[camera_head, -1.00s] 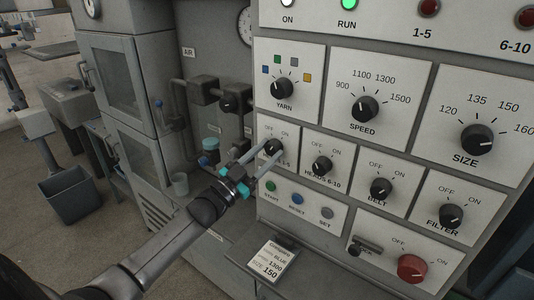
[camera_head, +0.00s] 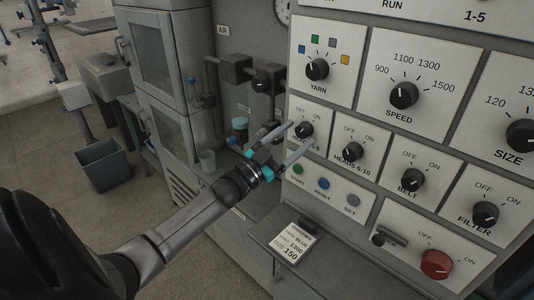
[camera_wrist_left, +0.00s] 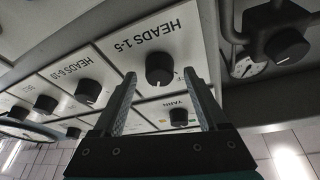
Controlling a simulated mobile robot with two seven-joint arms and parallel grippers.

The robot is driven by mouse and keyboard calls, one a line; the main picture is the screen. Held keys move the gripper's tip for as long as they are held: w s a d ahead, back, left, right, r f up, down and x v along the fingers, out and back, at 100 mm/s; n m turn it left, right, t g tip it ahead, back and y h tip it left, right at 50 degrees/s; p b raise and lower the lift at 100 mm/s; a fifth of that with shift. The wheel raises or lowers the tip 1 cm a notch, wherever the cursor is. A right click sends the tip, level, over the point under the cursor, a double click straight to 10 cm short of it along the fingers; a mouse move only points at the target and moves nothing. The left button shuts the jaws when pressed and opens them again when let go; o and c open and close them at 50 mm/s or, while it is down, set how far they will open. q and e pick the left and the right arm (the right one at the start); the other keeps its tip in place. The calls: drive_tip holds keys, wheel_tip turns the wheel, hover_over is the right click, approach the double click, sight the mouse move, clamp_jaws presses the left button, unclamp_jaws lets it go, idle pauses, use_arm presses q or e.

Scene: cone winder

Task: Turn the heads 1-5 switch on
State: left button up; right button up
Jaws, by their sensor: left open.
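The heads 1-5 switch (camera_head: 304,130) is a black round knob on a white plate with OFF and ON marks, left of the heads 6-10 knob. Its pointer is too small to read surely in the head view. My left gripper (camera_head: 301,134) is open, its two grey fingers reaching toward the knob from the lower left and partly covering its label. In the left wrist view the knob (camera_wrist_left: 160,69) shows between and beyond the fingertips of the gripper (camera_wrist_left: 162,88), with a gap on either side. I cannot tell how near the tips are to the panel.
The heads 6-10 knob (camera_head: 353,152) is close on the right, the yarn knob (camera_head: 317,69) above. Start, reset and set buttons (camera_head: 323,184) are below. A shelf with a small card (camera_head: 290,243) juts out lower down. Pipes with valves (camera_head: 237,69) stand left of the panel.

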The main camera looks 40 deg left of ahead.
use_arm(q)
drive_tip(key=b+v, duration=0.2)
drive_tip(key=v, duration=1.2)
drive_tip(key=shift+f, duration=0.1)
drive_tip(key=s+f+n+g+y+b, duration=0.2)
drive_tip(key=s+f+g+b, duration=0.1)
drive_tip(key=f, duration=1)
drive_tip(key=s+f+n+g+y+b, duration=0.1)
drive_tip(key=s+f+g+y+b, duration=0.15)
drive_tip(key=f, duration=1.15)
drive_tip(key=s+f+n+g+y+b, duration=0.2)
drive_tip(key=s+f+g, duration=0.1)
drive_tip(key=f, duration=1)
drive_tip(key=s+d+f+g+b, duration=0.2)
drive_tip(key=s+d+f, duration=0.3)
drive_tip(key=s+f, duration=0.3)
drive_tip(key=s+d+f+g+h+b, duration=0.1)
drive_tip(key=s+d+f+g+b, duration=0.2)
drive_tip(key=s+f, duration=0.6)
drive_tip(key=s+d+f+m+g+b, duration=0.1)
drive_tip(key=s+d+f+g+b, duration=0.1)
drive_tip(key=s+d+f+g, duration=0.4)
drive_tip(key=s+d+f, duration=0.2)
drive_tip(key=s+f, duration=0.1)
drive_tip(key=f, duration=0.1)
drive_tip(key=shift+d+h, duration=0.25)
drive_tip(key=shift+h, duration=0.1)
drive_tip(key=shift+s+g, duration=0.15)
drive_tip(key=shift+g, duration=0.1)
